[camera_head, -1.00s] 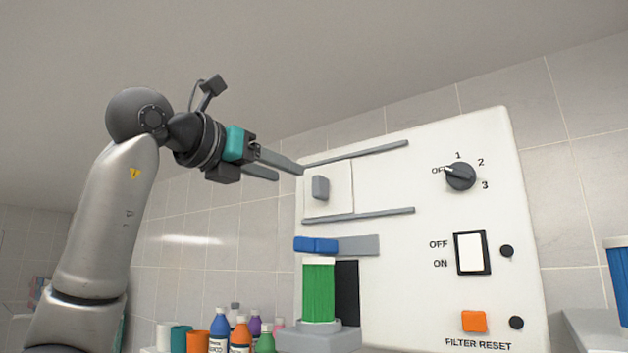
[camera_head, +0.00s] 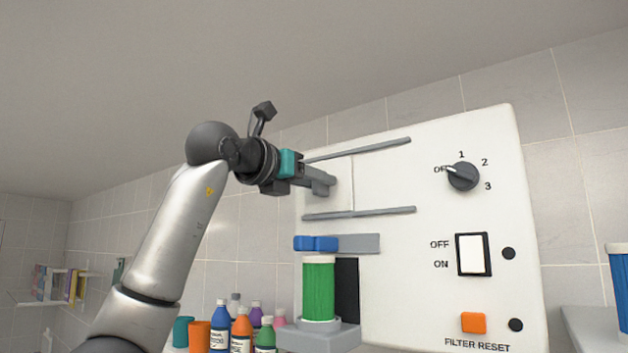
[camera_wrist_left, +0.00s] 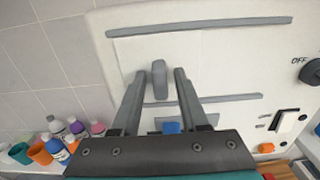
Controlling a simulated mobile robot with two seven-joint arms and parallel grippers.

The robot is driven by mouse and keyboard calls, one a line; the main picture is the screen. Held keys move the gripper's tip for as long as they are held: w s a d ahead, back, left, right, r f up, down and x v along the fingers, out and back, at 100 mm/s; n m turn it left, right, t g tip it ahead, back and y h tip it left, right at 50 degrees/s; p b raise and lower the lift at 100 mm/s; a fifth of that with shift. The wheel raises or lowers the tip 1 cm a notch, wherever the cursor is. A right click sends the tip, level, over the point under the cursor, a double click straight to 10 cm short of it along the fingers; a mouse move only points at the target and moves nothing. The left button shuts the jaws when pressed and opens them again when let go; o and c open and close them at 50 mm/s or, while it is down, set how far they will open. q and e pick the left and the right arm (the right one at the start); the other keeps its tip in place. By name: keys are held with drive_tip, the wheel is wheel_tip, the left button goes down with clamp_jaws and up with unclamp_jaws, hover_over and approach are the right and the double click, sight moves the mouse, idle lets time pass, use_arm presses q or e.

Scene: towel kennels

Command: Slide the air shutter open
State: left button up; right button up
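The air shutter is a white sliding panel (camera_head: 343,199) between two grey rails, at the left end of the white machine front. Its grey handle (camera_wrist_left: 159,79) shows in the left wrist view; in the head view the gripper mostly covers it. My left gripper (camera_head: 325,184) is at the handle. In the wrist view its fingers are open, one on each side of the handle, with a gap on both sides. My right gripper is not in view.
The upper rail (camera_head: 360,150) and lower rail (camera_head: 360,214) run right past the panel over clear white front. Below are a blue block (camera_head: 316,243), a green cylinder (camera_head: 318,288) and several bottles. A dial (camera_head: 462,177), rocker switch (camera_head: 473,254) and orange button (camera_head: 473,322) are farther right.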

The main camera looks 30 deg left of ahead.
use_arm(q)
clamp_jaws()
idle(1.1)
